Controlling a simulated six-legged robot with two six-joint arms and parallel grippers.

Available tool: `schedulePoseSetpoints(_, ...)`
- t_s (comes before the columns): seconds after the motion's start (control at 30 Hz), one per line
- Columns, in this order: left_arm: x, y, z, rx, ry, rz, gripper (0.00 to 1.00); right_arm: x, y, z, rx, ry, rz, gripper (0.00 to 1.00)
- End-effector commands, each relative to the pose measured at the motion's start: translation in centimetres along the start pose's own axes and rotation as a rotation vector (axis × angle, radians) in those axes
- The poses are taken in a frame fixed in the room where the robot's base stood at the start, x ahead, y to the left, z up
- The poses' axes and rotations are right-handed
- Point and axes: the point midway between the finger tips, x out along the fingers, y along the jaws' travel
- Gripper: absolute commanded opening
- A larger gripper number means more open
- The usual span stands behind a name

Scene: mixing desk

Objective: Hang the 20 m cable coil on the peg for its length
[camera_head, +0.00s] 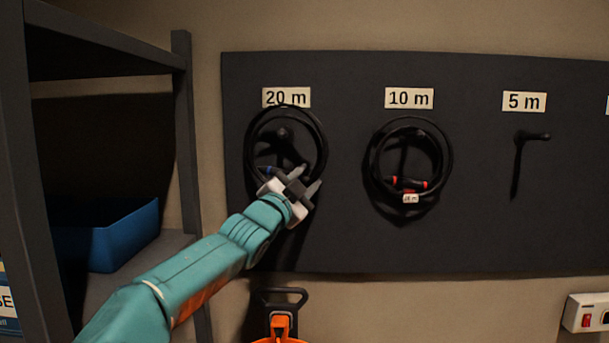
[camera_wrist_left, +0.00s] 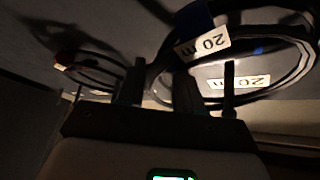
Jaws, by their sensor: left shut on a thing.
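The black 20 m cable coil (camera_head: 324,150) is in front of the board under the label "20 m" (camera_head: 286,97). Its loop surrounds the 20 m peg (camera_head: 282,134) in the head view; whether it rests on the peg I cannot tell. My left gripper (camera_head: 304,182) is shut on the coil's lower part, by a blue band. In the left wrist view the coil (camera_wrist_left: 302,66) rises from between the fingers (camera_wrist_left: 180,88), with its white "20 m" tag (camera_wrist_left: 203,44) in front of the board's label (camera_wrist_left: 238,82). My right gripper is not in view.
A coil with red ends (camera_head: 448,160) hangs under the "10 m" label (camera_head: 409,98). The 5 m peg (camera_head: 532,136) is bare. A dark shelf (camera_head: 186,140) with a blue bin (camera_head: 125,240) stands left. An orange-and-black item (camera_head: 281,325) is below the board (camera_head: 470,235).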

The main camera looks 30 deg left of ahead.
Motion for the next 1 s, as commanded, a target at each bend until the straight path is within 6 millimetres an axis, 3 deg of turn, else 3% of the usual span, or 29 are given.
schedulePoseSetpoints(0.07, 0.5, -0.4, 0.0, 0.001, 0.001, -0.001, 0.0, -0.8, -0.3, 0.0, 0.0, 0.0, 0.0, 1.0)
schedulePoseSetpoints(0.43, 1.2, 0.7, 1.8, 0.001, 0.003, -0.002, 0.0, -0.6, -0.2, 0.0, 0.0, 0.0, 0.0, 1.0)
schedulePoseSetpoints(1.0, 1.2, 1.0, 2.2, -0.003, 0.0, 0.001, 0.0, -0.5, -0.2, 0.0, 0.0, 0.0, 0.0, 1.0)
